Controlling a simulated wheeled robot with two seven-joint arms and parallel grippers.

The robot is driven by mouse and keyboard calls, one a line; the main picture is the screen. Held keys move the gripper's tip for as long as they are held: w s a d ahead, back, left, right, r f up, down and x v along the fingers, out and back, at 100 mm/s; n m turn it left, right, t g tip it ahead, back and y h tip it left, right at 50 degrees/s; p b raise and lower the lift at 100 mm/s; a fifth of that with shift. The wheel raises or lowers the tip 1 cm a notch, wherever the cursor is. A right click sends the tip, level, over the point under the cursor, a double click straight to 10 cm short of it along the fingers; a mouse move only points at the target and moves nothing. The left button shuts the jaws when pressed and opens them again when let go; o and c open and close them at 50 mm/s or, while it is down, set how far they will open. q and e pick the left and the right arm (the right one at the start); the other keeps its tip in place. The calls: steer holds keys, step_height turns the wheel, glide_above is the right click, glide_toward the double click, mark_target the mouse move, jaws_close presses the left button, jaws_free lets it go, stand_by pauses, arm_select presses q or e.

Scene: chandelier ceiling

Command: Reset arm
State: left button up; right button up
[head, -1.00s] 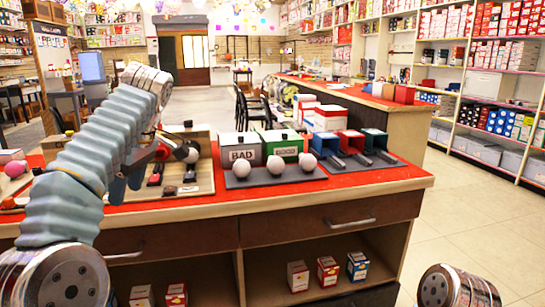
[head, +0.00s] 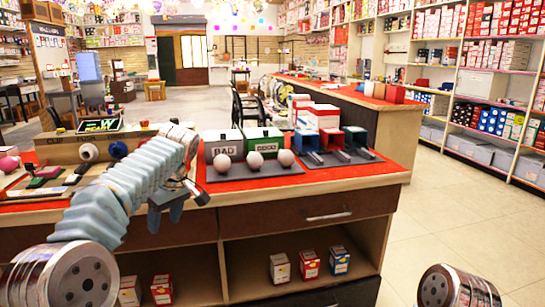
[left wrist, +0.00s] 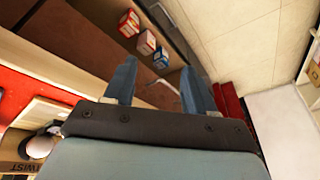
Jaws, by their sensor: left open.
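My left arm comes in from the left in the head view, bent low in front of the red-topped counter (head: 386,176). My left gripper (head: 172,212) is at the counter's front edge and points down. In the left wrist view the two blue fingers (left wrist: 158,88) stand wide apart with nothing between them. Beyond them are the counter's front and the floor. My right gripper is not in view; only a round metal part of my own body shows at the lower right.
On the counter are a BAD box (head: 224,146) and a green box (head: 263,140) with several white balls before them, and red and blue bins. Small boxes (head: 310,264) stand on the open shelf below. Open floor (head: 450,215) lies right of the counter.

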arm_select(q)
steer(key=s+d+f+m+h, duration=0.1)
steer(key=d+f+m+h, duration=0.15)
steer(key=f, duration=0.85)
steer(key=s+d+f+m+g+h, duration=0.1)
steer(key=d+f+m, duration=0.25)
steer(key=f, duration=0.75)
steer(key=s+d+f+m+h, duration=0.2)
steer(key=d+f, duration=0.2)
steer(key=f, duration=0.7)
steer(key=s+d+f+m+h, duration=0.1)
steer(key=s+d+f, duration=0.1)
steer(key=s+f, duration=0.4)
steer(key=s+d+f+h, duration=0.1)
steer(key=s+d+f, duration=0.2)
steer(key=s+f, duration=0.55)
steer(key=s, duration=1.1)
steer(key=shift+d+f+m, duration=0.15)
steer(key=shift+f+m, duration=0.15)
steer(key=shift+m, duration=0.1)
steer(key=shift+h, duration=0.25)
